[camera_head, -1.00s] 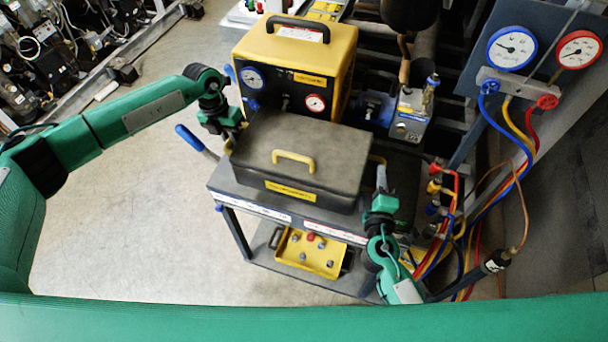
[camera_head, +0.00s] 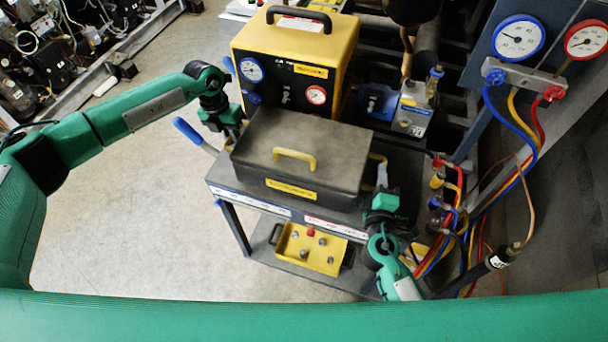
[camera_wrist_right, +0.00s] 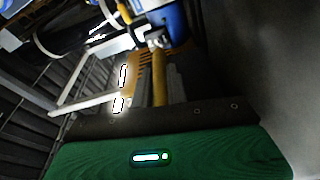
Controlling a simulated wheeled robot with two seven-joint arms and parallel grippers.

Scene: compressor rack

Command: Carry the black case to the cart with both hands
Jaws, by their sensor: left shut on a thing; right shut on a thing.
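The black case (camera_head: 325,145) is level over the top of the dark grey cart (camera_head: 225,182). I cannot tell whether its underside touches the cart top. It has a yellow handle on its lid and a yellow label on its front. My left gripper (camera_head: 234,136) is shut at the case's left end; the hold there is mostly hidden. My right gripper (camera_head: 381,172) is shut on the yellow side handle (camera_head: 378,158) at the right end. In the right wrist view that yellow handle (camera_wrist_right: 159,78) runs between the fingers.
A yellow unit (camera_head: 293,62) with gauges stands close behind the case. A blue and grey pump (camera_head: 405,108) is behind right. Gauges (camera_head: 518,38) and coloured hoses (camera_head: 520,140) hang at the right. A yellow tray (camera_head: 312,250) sits on the cart's lower shelf.

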